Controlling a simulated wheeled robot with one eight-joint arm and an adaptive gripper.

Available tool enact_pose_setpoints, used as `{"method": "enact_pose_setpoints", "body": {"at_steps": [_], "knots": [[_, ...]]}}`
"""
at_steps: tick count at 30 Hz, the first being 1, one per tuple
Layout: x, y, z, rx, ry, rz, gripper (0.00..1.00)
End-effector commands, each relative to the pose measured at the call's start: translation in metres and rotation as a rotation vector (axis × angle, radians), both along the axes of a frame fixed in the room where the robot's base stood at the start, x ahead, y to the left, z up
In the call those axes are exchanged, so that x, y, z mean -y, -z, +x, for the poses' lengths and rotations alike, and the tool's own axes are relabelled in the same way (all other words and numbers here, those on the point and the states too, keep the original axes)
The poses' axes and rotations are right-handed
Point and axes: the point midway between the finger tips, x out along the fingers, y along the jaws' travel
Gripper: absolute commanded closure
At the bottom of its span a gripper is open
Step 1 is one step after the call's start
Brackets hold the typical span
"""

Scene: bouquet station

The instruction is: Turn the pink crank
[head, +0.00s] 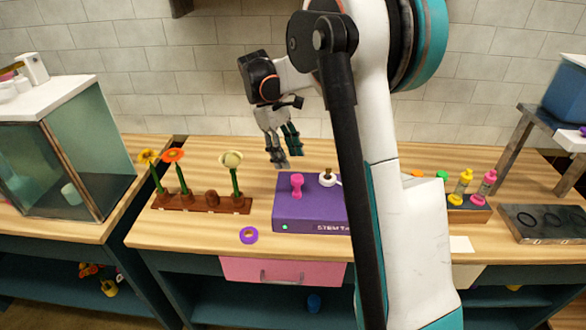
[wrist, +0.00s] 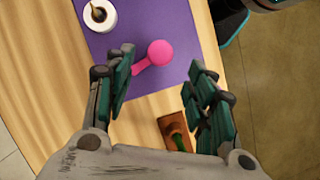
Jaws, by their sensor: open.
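The pink crank (head: 297,184) stands on top of the purple box (head: 290,214), near its left side. In the wrist view the crank's round pink knob (wrist: 160,53) and short arm show just beyond the fingertips, over the purple top (wrist: 172,20). My gripper (head: 284,160) is open and empty, above and behind the crank in the head view. In the wrist view my gripper (wrist: 163,68) has its two fingers apart, with the knob lying between their tips in the picture. The gap in height between them cannot be told.
A white cup-like piece (head: 328,179) with a brown stick stands on the box, right of the crank. A brown flower rack (head: 205,203) stands to the left. My arm hides the box's right part.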

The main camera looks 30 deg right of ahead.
Motion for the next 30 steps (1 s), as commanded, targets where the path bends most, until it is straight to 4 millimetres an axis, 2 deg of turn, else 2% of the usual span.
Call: {"method": "enact_pose_setpoints", "body": {"at_steps": [3,9,15,30], "knots": [[-0.004,-0.021,0.008,0.0,0.0,0.0,0.5],[-0.008,-0.042,0.016,0.0,0.0,0.0,0.5],[-0.009,-0.048,0.018,0.0,0.0,0.0,0.5],[-0.009,-0.047,0.018,0.0,0.0,0.0,0.5]]}}
